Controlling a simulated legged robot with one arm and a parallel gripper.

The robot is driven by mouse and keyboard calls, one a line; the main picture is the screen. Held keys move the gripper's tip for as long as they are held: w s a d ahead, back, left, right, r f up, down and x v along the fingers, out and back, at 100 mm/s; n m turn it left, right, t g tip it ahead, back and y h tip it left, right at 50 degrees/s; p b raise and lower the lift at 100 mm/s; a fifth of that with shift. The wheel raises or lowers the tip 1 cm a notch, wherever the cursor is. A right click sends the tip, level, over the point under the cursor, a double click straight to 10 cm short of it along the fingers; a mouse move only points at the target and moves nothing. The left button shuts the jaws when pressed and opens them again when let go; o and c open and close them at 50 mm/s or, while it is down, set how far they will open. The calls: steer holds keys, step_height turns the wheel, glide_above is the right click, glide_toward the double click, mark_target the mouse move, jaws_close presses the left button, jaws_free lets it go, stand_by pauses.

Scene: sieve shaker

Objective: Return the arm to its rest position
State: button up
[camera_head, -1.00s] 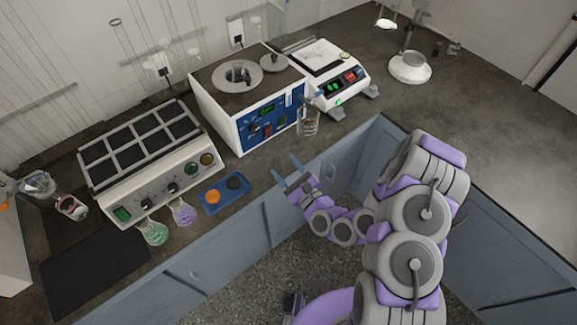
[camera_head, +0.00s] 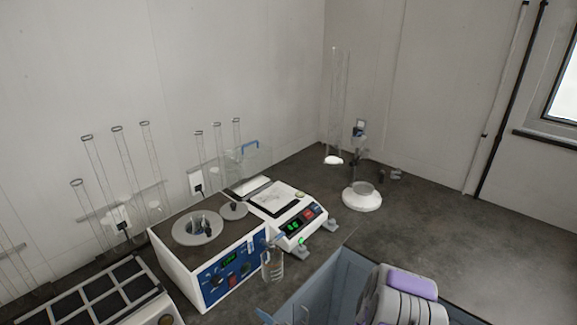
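My arm shows as a grey and purple link (camera_head: 402,297) at the bottom edge, right of centre. Most of the arm is cut off below the picture. A small blue tip of my gripper (camera_head: 267,316) shows at the bottom edge, in front of the bench and left of the arm link. The rest of the gripper is out of frame, so its opening cannot be seen. Nothing is visible in its grasp.
A white and blue machine (camera_head: 228,268) with a round well stands on the dark bench. A glass beaker (camera_head: 272,266) is at its front right corner, beside a balance (camera_head: 290,210). A white-based stand (camera_head: 362,199) is farther back. The right countertop (camera_head: 455,235) is mostly clear.

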steer(key=w+d+r+n+g+h, duration=0.2)
steer(key=d+n+g+h, duration=0.4)
steer(key=d+n, duration=0.55)
steer(key=s+d+r+n+g+h, duration=0.1)
steer(key=s+d+r+n+h, duration=0.4)
steer(key=d+r, duration=0.4)
steer(key=s+d+r+n+g, duration=0.1)
steer(key=s+r, duration=0.3)
steer(key=s, duration=0.5)
steer(key=s+d+r+n+g+h, duration=0.1)
steer(key=s+r+g, duration=0.2)
steer(key=s, duration=0.6)
steer(key=s+d+r+n+g+h, duration=0.1)
steer(key=s+r+g, duration=0.1)
steer(key=s+r, duration=0.3)
steer(key=s, duration=0.4)
steer(key=shift+s+r, duration=0.2)
steer(key=shift+r, duration=0.15)
steer(key=shift+d, duration=0.1)
steer(key=shift+c, duration=0.4)
